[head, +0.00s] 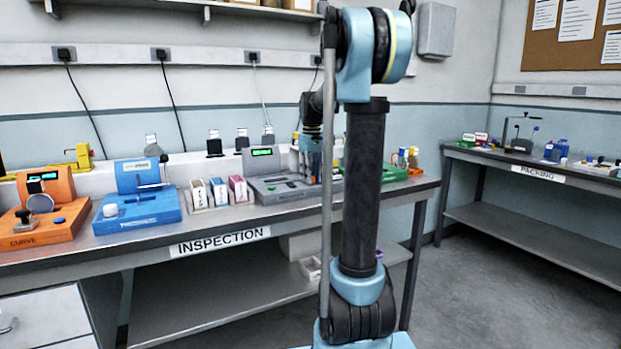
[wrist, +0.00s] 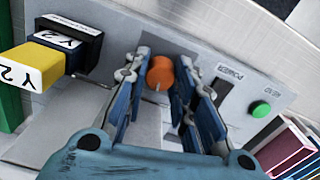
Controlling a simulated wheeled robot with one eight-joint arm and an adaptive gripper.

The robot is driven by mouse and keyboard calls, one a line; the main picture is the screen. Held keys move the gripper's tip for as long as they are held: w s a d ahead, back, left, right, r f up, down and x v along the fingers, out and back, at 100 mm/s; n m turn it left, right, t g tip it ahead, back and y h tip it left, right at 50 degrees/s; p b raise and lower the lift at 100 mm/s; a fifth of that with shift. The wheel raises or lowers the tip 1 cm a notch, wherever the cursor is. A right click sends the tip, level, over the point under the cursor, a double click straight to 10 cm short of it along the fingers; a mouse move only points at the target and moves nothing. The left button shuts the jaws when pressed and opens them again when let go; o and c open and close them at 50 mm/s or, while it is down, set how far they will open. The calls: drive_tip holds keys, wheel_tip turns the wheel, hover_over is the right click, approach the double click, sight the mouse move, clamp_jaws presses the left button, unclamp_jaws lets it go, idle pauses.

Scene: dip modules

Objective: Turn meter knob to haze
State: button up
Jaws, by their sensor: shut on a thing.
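The grey meter (head: 264,187) with a green-lit display stands on the inspection bench in the head view. Its sloped panel (wrist: 232,60) fills much of the wrist view. An orange round knob (wrist: 160,72) with a small pale mark at its lower edge sits on that panel. My gripper (wrist: 164,80) has its blue-padded fingers on either side of the knob and is shut on it. In the head view my gripper (head: 312,160) is over the meter's right part, partly hidden by my arm. I cannot read any haze label around the knob.
A power switch (wrist: 222,88) and a green button (wrist: 260,109) lie right of the knob. A yellow-and-black block (wrist: 45,58) marked Y2 sits close on the left. Upright boxes (head: 219,192) stand beside the meter, then a blue device (head: 140,208) and an orange one (head: 62,222).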

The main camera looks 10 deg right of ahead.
drive_tip(key=m, duration=0.5)
drive_tip(key=shift+m, duration=0.3)
drive_tip(key=m, duration=0.5)
drive_tip(key=shift+w, duration=0.1)
drive_tip(key=shift+m, duration=0.3)
drive_tip(key=o, duration=1.1)
wheel_tip(320, 180, up, 12)
drive_tip(key=shift+f, duration=0.1)
